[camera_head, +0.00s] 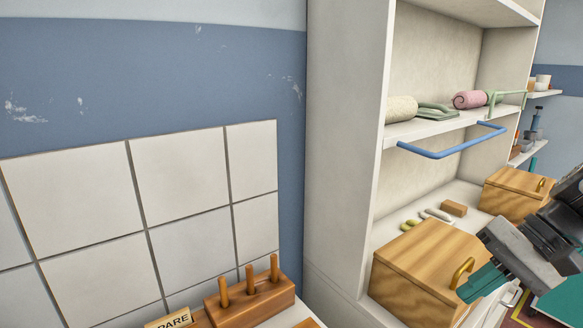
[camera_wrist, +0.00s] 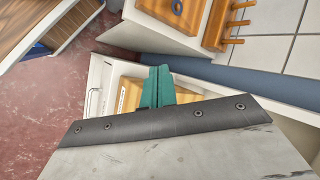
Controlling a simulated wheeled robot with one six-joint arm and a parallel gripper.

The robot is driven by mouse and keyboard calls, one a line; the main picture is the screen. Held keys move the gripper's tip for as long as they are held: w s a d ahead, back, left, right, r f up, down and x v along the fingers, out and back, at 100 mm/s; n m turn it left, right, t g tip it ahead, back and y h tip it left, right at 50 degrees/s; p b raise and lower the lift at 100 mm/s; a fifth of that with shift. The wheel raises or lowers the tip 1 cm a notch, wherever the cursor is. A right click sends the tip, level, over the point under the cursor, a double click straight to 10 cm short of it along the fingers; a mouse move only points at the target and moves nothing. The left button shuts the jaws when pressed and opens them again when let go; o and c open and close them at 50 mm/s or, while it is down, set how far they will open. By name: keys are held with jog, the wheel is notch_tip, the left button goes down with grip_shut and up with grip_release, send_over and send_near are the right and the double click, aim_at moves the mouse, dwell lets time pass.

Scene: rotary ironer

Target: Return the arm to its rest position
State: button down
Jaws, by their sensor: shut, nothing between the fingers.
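My gripper (camera_head: 478,284) is at the lower right of the head view, with its teal fingers in front of the wooden box (camera_head: 418,275) with the brass handle (camera_head: 462,271). In the wrist view my gripper (camera_wrist: 157,88) shows teal fingers pressed together, with nothing seen between them. Light wood (camera_wrist: 128,95) and a white edge show behind the fingers there. I cannot tell whether the fingers touch the box or its handle. Part of my arm runs out of the head view at the right edge.
A white shelf unit (camera_head: 345,130) stands close to my gripper, with a blue rail (camera_head: 450,150) jutting out. A second wooden box (camera_head: 515,190) is behind. A wooden peg rack (camera_head: 248,300) stands at the left. Red floor (camera_wrist: 40,110) shows open in the wrist view.

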jog(key=s+a+r+n+h, duration=0.1)
jog(key=s+a+n+h, duration=0.3)
jog(key=s+h, duration=0.3)
jog(key=shift+a+r+n, duration=0.3)
jog(key=shift+a+n, duration=0.1)
jog(key=shift+a, duration=0.25)
